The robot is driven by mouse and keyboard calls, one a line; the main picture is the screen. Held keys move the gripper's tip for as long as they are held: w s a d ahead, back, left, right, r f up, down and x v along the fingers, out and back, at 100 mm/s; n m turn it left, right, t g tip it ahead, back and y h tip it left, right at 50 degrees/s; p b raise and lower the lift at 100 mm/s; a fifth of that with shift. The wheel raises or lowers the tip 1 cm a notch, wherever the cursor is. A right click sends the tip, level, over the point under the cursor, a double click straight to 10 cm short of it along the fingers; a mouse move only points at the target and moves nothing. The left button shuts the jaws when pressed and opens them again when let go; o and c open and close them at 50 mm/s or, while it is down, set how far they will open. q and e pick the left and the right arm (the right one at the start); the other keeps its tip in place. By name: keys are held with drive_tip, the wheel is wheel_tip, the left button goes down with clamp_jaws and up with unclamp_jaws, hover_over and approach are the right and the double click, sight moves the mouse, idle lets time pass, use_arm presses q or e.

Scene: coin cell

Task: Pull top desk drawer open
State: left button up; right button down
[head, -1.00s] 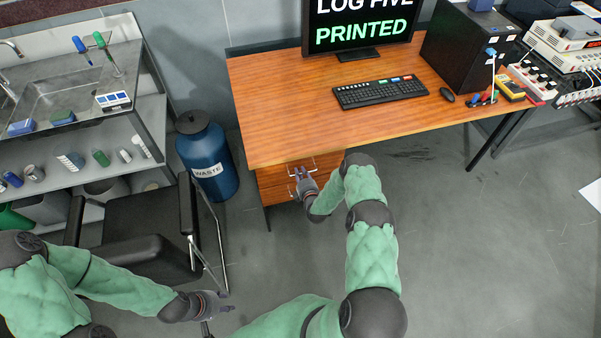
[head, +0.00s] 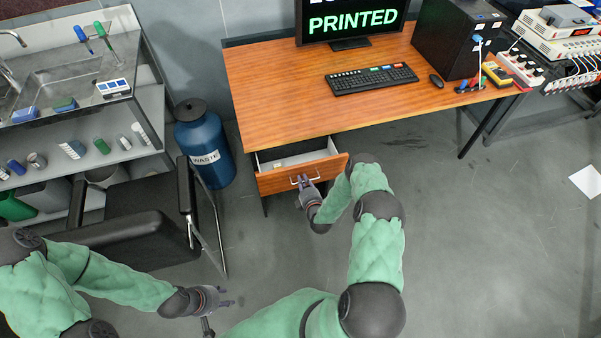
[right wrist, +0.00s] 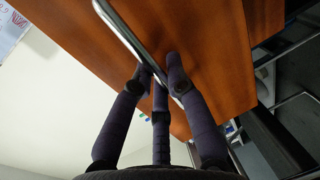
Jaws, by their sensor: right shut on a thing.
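The top desk drawer (head: 288,177) stands partly open below the left part of the wooden desk (head: 290,95), and its pale inside shows. My right gripper (head: 306,182) is at the drawer's front, shut on the metal drawer handle (head: 296,181). In the right wrist view the fingers (right wrist: 160,75) close around the handle bar (right wrist: 122,32) in front of the wooden drawer face (right wrist: 190,60). My left gripper (head: 222,298) is low at the left, empty, away from the desk, with its fingers apart.
A black chair (head: 135,215) stands left of the drawer, near my left arm. A monitor (head: 350,20), keyboard (head: 372,82) and black computer case (head: 458,40) are on the desk.

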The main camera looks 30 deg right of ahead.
drive_tip(key=f+p+v, duration=0.1)
drive_tip(key=f+v, duration=0.1)
drive_tip(key=v, duration=0.8)
drive_tip(key=shift+s+p, duration=0.25)
drive_tip(key=shift+p, duration=0.05)
drive_tip(key=shift+f, duration=0.1)
drive_tip(key=c, duration=1.5)
unclamp_jaws()
drive_tip(key=shift+s, duration=0.1)
drive_tip(key=v, duration=1.1)
drive_tip(key=shift+s+a, duration=0.2)
drive_tip(key=shift+s, duration=0.15)
drive_tip(key=shift+w, duration=0.1)
